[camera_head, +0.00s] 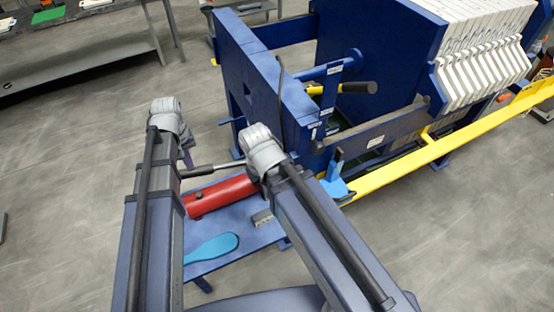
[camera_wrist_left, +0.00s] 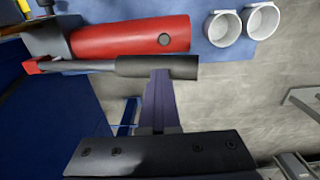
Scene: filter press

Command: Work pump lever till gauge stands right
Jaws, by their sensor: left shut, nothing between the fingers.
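The pump is a red cylinder (camera_head: 220,195) on a blue platform beside the press; it also shows in the left wrist view (camera_wrist_left: 130,38). Its lever has a metal rod and a black grip (camera_head: 200,170) and lies almost level along the cylinder; the grip crosses the left wrist view (camera_wrist_left: 155,67). My left gripper (camera_wrist_left: 162,80) is shut and empty, its tips at the grip's edge; I cannot tell if they touch. In the head view it is mostly hidden behind its wrist (camera_head: 187,157). My right arm's wrist shows, but its fingers are hidden. I cannot make out a gauge.
The blue press frame (camera_head: 255,75) with white plates (camera_head: 480,60) stands behind. A yellow rail (camera_head: 450,145) runs along its right. A light blue paddle-shaped item (camera_head: 211,247) lies on the platform.

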